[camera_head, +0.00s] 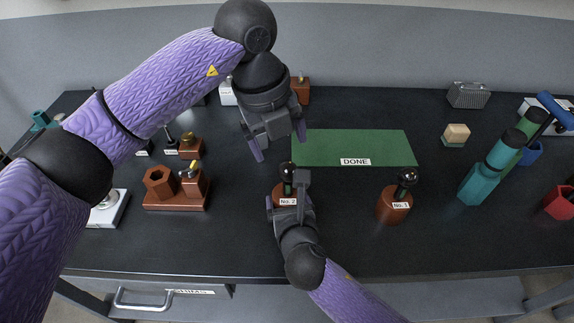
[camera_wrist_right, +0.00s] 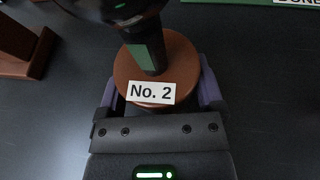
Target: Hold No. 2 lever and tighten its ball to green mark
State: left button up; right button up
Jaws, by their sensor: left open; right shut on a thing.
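The No. 2 lever (camera_head: 281,191) stands upright near the table's front, with a brown round base, a dark stem and a black ball (camera_head: 287,168) on top. The right wrist view shows its brown base (camera_wrist_right: 185,68), "No. 2" label and a green mark (camera_wrist_right: 143,54) on the stem; the ball is mostly cut off at the top. My right gripper (camera_wrist_right: 160,92) is shut on the base, one finger on each side. My left gripper (camera_head: 279,147) is open and empty, pointing down above and behind the lever, apart from the ball.
The No. 1 lever (camera_head: 394,204) stands to the right. The green DONE mat (camera_head: 355,143) lies behind. A brown block with a hex nut shape (camera_head: 160,183) is at left. Teal cylinders (camera_head: 481,180) and a red container (camera_head: 559,203) are at right. Table between the levers is clear.

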aim_at(286, 166)
pick_arm(q)
jog(key=f, duration=0.2)
jog(key=d+f, duration=0.1)
jog(key=f, duration=0.4)
jog(key=shift+w+d, duration=0.15)
jog(key=shift+w, duration=0.1)
grip_shut()
